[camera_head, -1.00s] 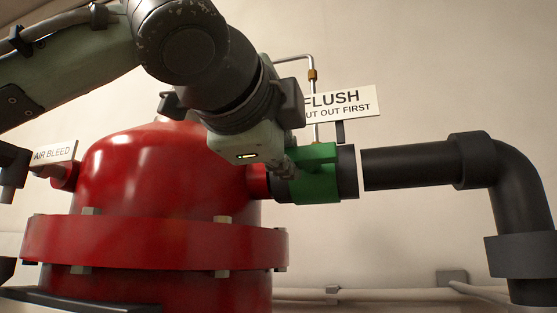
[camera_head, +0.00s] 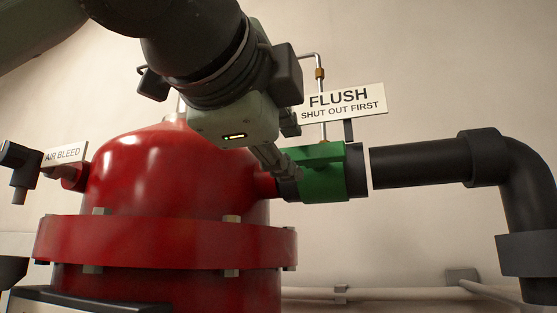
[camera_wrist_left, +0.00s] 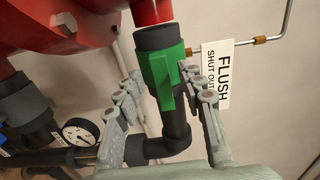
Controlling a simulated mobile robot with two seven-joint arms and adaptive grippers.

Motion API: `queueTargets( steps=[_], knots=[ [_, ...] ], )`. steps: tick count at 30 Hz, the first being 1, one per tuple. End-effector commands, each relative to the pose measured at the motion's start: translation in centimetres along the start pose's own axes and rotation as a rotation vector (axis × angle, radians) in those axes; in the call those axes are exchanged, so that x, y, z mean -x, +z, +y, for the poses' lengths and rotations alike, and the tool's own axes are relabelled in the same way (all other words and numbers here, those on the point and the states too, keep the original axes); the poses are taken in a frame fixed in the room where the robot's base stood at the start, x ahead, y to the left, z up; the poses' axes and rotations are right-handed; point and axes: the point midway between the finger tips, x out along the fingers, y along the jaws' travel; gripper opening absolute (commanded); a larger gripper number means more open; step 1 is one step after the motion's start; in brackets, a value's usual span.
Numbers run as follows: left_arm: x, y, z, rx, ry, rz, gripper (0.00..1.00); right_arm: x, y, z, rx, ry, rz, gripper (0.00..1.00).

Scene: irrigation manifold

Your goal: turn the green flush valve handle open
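The green flush valve (camera_head: 323,178) sits on a short dark pipe between the red tank and a black pipe, under the FLUSH sign. Its raised green handle bar shows in the left wrist view (camera_wrist_left: 166,82) and looks roughly lined up with the pipe there. My left gripper (camera_head: 288,165) is at the valve's near left side in the head view. In the left wrist view its two fingers are spread apart, one on each side of the green valve, with visible gaps. Contact cannot be told. My right gripper is in neither view.
The red tank (camera_head: 165,190) with its bolted flange is left of the valve. A black elbow pipe (camera_head: 430,161) runs right and down. The FLUSH sign (camera_head: 343,102) and a thin metal tube (camera_head: 321,95) stand close behind the valve. An AIR BLEED sign (camera_head: 63,155) is far left.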

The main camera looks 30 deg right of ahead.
Motion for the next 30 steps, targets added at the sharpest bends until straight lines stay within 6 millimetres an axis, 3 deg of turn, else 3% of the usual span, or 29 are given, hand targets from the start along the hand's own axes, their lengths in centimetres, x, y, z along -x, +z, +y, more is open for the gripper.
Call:
queueTargets(
  steps=[3,9,30],
  knots=[
    [1.9,0.0,-0.1,0.000,-0.002,-0.001,0.39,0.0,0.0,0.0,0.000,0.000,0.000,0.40],
    [3.5,0.0,0.0,0.000,-0.001,-0.001,0.39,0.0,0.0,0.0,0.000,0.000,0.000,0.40],
    [3.7,-0.1,0.0,-0.002,-0.002,0.002,0.39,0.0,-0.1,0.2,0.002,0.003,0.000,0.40]
  ],
)
